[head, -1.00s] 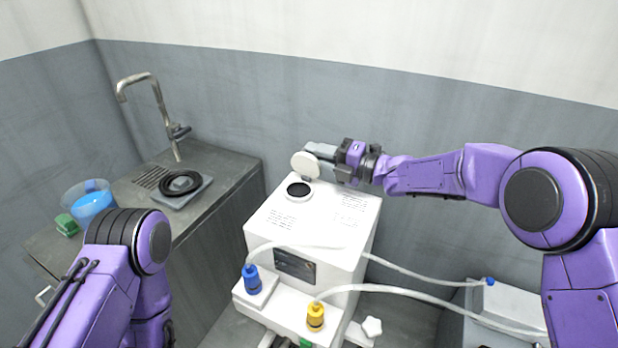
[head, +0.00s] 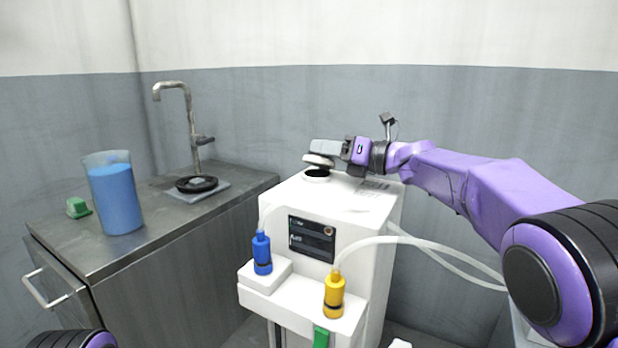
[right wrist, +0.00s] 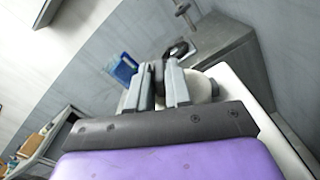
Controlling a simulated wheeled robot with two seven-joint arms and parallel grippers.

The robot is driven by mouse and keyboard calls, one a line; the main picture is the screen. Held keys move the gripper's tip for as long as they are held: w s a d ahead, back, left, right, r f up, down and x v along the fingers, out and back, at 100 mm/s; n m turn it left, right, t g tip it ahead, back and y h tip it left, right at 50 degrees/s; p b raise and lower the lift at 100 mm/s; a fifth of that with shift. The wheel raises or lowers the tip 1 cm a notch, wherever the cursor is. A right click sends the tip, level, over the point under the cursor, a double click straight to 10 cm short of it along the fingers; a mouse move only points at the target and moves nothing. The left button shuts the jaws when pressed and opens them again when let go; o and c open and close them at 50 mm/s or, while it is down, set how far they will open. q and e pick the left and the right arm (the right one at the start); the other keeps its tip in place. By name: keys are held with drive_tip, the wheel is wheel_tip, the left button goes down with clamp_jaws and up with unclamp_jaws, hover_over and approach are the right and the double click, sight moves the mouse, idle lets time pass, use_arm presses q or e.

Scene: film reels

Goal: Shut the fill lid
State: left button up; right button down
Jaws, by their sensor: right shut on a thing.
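The white machine (head: 345,215) stands in the middle of the head view with a dark round fill opening (head: 317,174) on its top. The round white fill lid (head: 318,160) is hinged at the opening and tilted low over it, with a gap still showing the dark hole. My right gripper (head: 322,149) comes from the right and is shut on the lid, just above the opening. In the right wrist view, the pale lid (right wrist: 203,84) shows beside the grey fingers (right wrist: 158,85), which partly hide it. My left gripper is out of view.
A blue bottle (head: 262,254) and a yellow bottle (head: 334,295) stand on the machine's front shelf, with a pale hose near them. At left, a counter holds a blue-filled beaker (head: 116,198), a green block (head: 78,207), a black reel (head: 196,184) and a tap (head: 190,125).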

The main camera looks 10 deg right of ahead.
drive_tip(key=n+b, duration=0.1)
drive_tip(key=f+n+b, duration=0.1)
drive_tip(key=b, duration=0.1)
drive_tip(key=s+b, duration=0.1)
drive_tip(key=b, duration=0.1)
drive_tip(key=shift+a+f+n, duration=0.25)
drive_tip(key=shift+f+n, duration=0.1)
drive_tip(key=shift+n, duration=0.05)
use_arm(q)
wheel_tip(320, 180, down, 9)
drive_tip(key=b, duration=0.2)
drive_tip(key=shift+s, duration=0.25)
use_arm(e)
drive_tip(key=shift+s+a+n, duration=0.2)
drive_tip(key=shift+n, duration=0.5)
use_arm(q)
drive_tip(key=shift+b, duration=0.3)
use_arm(e)
drive_tip(key=shift+r, duration=0.1)
drive_tip(key=c, duration=1.1)
unclamp_jaws()
drive_tip(key=v, duration=1)
drive_tip(key=shift+b, duration=0.4)
drive_tip(key=shift+s+d, duration=0.2)
drive_tip(key=shift+d, duration=0.05)
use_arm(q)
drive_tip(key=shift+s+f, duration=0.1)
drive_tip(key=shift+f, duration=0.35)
